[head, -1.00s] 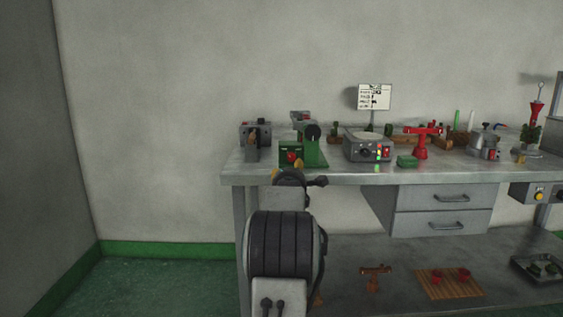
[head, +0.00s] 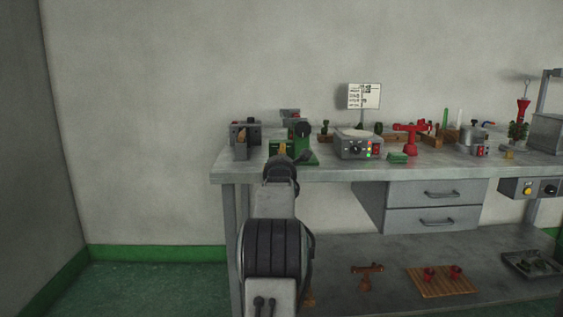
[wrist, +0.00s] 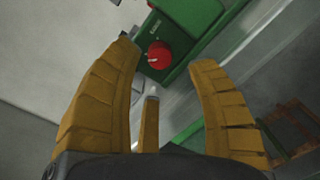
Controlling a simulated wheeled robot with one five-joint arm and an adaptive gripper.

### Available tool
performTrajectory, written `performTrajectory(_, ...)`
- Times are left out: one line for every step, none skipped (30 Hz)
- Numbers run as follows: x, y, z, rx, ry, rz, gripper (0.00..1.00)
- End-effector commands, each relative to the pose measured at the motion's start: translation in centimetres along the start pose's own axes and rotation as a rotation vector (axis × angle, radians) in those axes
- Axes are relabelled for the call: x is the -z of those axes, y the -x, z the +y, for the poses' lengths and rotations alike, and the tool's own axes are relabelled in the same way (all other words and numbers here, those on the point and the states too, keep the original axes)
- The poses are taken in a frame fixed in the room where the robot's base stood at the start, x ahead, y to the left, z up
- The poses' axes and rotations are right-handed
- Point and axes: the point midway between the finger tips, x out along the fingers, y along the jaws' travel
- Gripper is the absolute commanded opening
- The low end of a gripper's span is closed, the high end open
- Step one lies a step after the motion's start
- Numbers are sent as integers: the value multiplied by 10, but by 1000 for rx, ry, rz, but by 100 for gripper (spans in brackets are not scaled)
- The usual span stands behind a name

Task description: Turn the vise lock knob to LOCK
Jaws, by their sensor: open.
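The vise lock knob (wrist: 158,56) is red and round in the wrist view. It sits on the face of a green vise body (wrist: 182,22) with a small pale label that I cannot read. I cannot tell which way the knob is turned. My gripper (wrist: 164,56) has its two yellow-brown fingers spread, with the knob showing between the fingertips and apart from both. In the head view the green vise (head: 303,131) stands near the bench's left end. My arm in front of it hides the knob there.
The grey bench (head: 340,174) carries a grey machine (head: 247,134) left of the vise. A control box (head: 358,148) with coloured buttons and a red stand (head: 411,140) are to its right. Drawers (head: 436,205) hang below. The floor left of the bench is clear.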

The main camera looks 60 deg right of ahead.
Motion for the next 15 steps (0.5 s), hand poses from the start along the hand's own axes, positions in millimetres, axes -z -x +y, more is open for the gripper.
performTrajectory(2,-4,-1,-2,0,-2,52)
performTrajectory(2,-7,-2,-1,0,-1,52)
performTrajectory(2,-9,-1,-2,-1,-2,52)
performTrajectory(2,-11,-1,-1,-1,-2,52)
performTrajectory(2,-13,-1,-1,-1,-1,52)
performTrajectory(2,-16,-1,-1,-1,-2,52)
performTrajectory(2,-17,-2,-1,-1,0,52)
performTrajectory(0,-20,0,-1,-1,-1,52)
performTrajectory(0,-23,1,0,-1,0,52)
performTrajectory(0,-25,1,0,-1,0,52)
performTrajectory(0,-27,1,0,-1,0,52)
performTrajectory(-1,-29,1,0,-1,0,52)
performTrajectory(0,-31,0,0,-1,1,52)
performTrajectory(0,-32,1,0,-1,0,52)
performTrajectory(-1,-34,1,-1,-1,0,52)
